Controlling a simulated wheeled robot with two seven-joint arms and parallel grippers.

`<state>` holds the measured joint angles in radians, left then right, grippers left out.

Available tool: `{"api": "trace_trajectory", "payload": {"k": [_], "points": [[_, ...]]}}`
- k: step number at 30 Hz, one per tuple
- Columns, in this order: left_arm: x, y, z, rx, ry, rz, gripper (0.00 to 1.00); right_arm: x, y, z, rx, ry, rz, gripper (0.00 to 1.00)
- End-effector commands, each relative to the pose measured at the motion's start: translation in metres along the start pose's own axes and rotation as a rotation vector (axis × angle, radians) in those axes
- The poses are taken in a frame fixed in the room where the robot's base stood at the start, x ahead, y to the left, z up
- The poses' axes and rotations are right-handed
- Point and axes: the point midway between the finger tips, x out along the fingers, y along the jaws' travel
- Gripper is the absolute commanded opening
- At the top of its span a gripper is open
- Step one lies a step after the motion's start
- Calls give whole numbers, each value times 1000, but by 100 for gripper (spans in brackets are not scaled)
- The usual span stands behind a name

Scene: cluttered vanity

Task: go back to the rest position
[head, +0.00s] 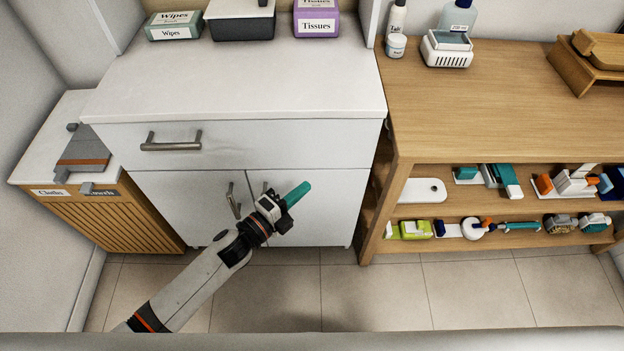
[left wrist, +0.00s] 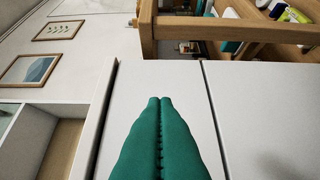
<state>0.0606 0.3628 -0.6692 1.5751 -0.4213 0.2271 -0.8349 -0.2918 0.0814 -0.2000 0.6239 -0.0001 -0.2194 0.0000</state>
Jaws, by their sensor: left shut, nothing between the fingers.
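My left arm comes in from the lower left in the head view. Its gripper (head: 298,193), with green fingers, is in front of the white cabinet's lower doors (head: 320,195). The green fingers also show in the left wrist view (left wrist: 159,102), pressed together with nothing between them. The gripper appears apart from the cabinet, though the gap is hard to judge. My right gripper is not in either view.
The white cabinet's counter (head: 235,85) holds a wipes box (head: 174,32), a dark box (head: 242,27) and a tissues box (head: 317,24). A wooden shelf unit (head: 480,95) with several small items stands at the right. A wooden hamper (head: 110,215) stands at the left. Tiled floor (head: 385,295) in front is clear.

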Motion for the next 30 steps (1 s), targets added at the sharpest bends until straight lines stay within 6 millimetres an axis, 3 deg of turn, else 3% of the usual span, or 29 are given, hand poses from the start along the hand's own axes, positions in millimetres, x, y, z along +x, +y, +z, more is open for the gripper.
{"api": "trace_trajectory", "payload": {"k": [10,14,16,19,23,26,30], "points": [[-9,-5,-3,-18,13,-13,0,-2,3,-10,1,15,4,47],[-22,-42,-21,-156,106,-102,0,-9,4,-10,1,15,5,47],[-40,-79,-35,-290,201,-182,0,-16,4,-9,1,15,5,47],[-79,-141,-49,-516,372,-307,0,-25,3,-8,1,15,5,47],[-146,-217,-46,-802,607,-446,0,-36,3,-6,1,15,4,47],[-204,-265,-29,-1000,791,-536,0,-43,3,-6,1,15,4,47],[-288,-317,15,-1248,1054,-645,0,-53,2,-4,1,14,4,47]]}}
